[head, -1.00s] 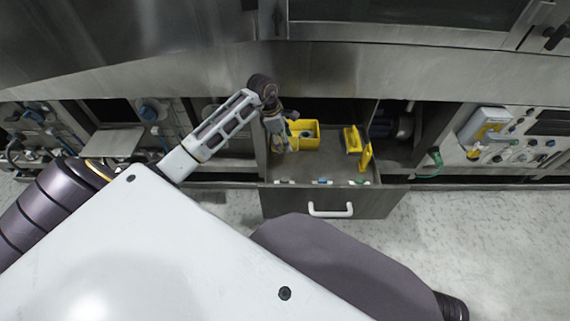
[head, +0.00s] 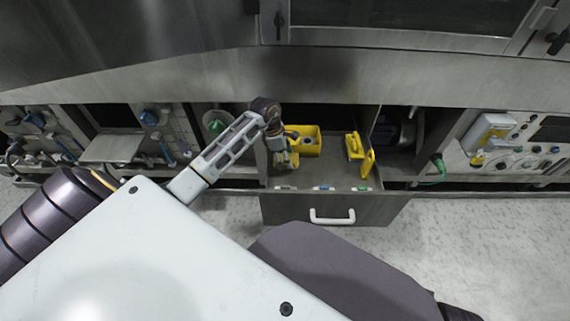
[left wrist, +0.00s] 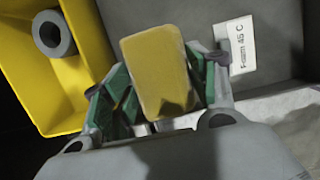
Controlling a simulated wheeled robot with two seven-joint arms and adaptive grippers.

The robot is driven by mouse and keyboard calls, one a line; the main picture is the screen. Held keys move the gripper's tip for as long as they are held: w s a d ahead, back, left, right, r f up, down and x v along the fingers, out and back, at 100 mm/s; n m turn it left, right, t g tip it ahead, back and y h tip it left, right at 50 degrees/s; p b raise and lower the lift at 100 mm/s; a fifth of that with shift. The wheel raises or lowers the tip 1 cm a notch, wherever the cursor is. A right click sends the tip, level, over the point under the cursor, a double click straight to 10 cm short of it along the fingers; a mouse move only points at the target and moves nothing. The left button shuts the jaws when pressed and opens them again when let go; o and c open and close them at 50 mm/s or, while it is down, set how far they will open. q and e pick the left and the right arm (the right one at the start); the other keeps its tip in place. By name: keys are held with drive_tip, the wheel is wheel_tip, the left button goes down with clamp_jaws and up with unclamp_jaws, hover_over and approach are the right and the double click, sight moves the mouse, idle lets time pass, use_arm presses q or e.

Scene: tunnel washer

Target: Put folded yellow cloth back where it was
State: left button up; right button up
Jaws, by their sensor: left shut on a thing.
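The folded yellow cloth (left wrist: 158,70) is between the green-padded fingers of my left gripper (left wrist: 160,100), which is shut on it in the left wrist view. In the head view my left gripper (head: 286,164) is low inside the open drawer (head: 330,180), at its left side, in front of a yellow bin (head: 310,141). The cloth is mostly hidden by the gripper there. Whether the cloth touches the drawer floor cannot be told. My right gripper is not in view.
The yellow bin holds a grey ring (left wrist: 54,33). A yellow-handled tool (head: 354,146) and another yellow item (head: 369,163) stand at the drawer's right. A white label (left wrist: 236,49) and several small coloured tags line the drawer front. The drawer's middle is clear.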

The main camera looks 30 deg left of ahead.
use_arm(q)
drive_tip(key=shift+f, duration=0.45)
drive_tip(key=shift+b+x, duration=0.45)
drive_tip(key=shift+x, duration=0.4)
drive_tip(key=shift+s+a+f, duration=0.1)
drive_tip(key=shift+a+f, duration=0.05)
drive_tip(key=shift+f, duration=0.45)
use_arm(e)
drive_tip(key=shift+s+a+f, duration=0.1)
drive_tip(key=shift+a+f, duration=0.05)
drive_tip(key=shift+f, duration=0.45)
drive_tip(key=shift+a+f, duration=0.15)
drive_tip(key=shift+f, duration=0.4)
use_arm(q)
drive_tip(key=shift+f, duration=0.1)
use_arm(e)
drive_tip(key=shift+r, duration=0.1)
use_arm(q)
drive_tip(key=o, duration=1)
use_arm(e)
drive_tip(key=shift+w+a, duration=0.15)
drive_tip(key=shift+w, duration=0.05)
